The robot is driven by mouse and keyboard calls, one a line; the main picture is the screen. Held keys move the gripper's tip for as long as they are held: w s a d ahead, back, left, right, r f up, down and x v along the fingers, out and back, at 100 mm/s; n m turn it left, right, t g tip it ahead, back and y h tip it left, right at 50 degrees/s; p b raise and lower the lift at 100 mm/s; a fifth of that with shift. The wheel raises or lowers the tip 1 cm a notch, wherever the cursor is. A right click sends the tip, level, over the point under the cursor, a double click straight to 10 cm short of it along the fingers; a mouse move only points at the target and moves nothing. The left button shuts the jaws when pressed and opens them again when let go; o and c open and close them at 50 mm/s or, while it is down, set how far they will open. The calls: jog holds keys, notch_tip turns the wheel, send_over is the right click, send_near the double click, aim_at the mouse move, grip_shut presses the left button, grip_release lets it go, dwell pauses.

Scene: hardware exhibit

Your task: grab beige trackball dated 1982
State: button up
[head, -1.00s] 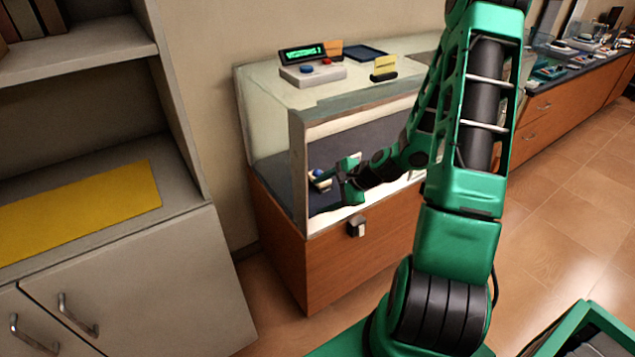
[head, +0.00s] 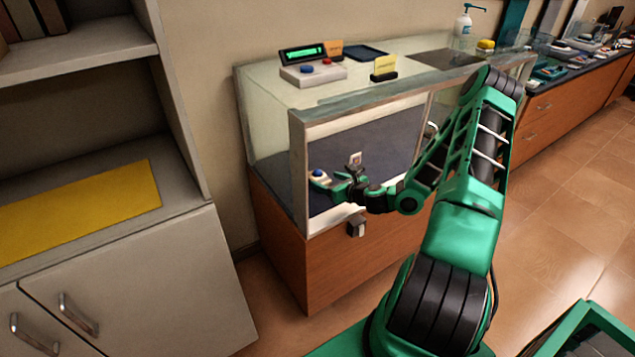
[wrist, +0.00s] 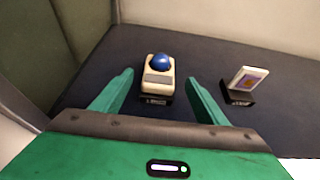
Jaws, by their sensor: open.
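The beige trackball (wrist: 158,78) with a blue ball sits on the dark floor of the glass display case, with a small dark label in front of it. It also shows in the head view (head: 318,177) at the left end of the case. The date on the label is too small to read. My gripper (wrist: 160,84) is open, its green fingers pointing at the trackball, one to each side of its near end in the picture. I cannot tell whether they touch it. In the head view my gripper (head: 334,184) reaches in through the case's open front.
A white card-like item (wrist: 249,79) on a dark stand is right of the trackball. The case's left frame post (head: 298,170) stands close to my gripper. A console with a green display (head: 313,73) and a yellow sign (head: 384,68) are on top. A cream shelf unit (head: 140,270) is left.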

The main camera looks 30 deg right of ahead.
aim_at(319, 178)
jog(key=shift+x, duration=3.25)
jog(key=shift+f, duration=0.2)
jog(key=shift+c, duration=0.3)
jog(key=c, duration=1.2)
